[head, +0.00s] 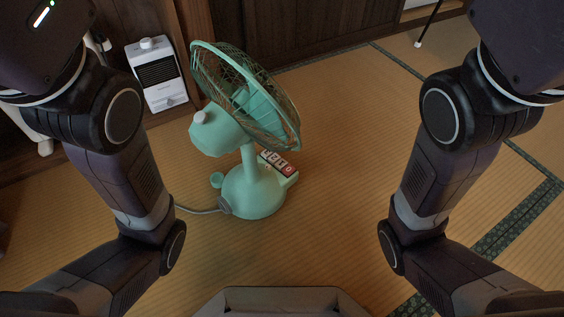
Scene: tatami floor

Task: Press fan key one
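A mint-green fan (252,194) stands upright on the tatami floor, a little left of the middle of the head view. Its round wire cage (245,95) faces up and to the right, away from me. The key markings are too small to read surely. Both my arms bend down at the sides, apart from the fan. Neither of my grippers shows in this view.
A white heater-like box (157,74) stands by the wooden wall behind the fan, to the left. A grey cord (199,210) runs left from the fan base. The tatami floor (335,180) right of the fan is clear. A thin dark leg (429,25) stands at the upper right.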

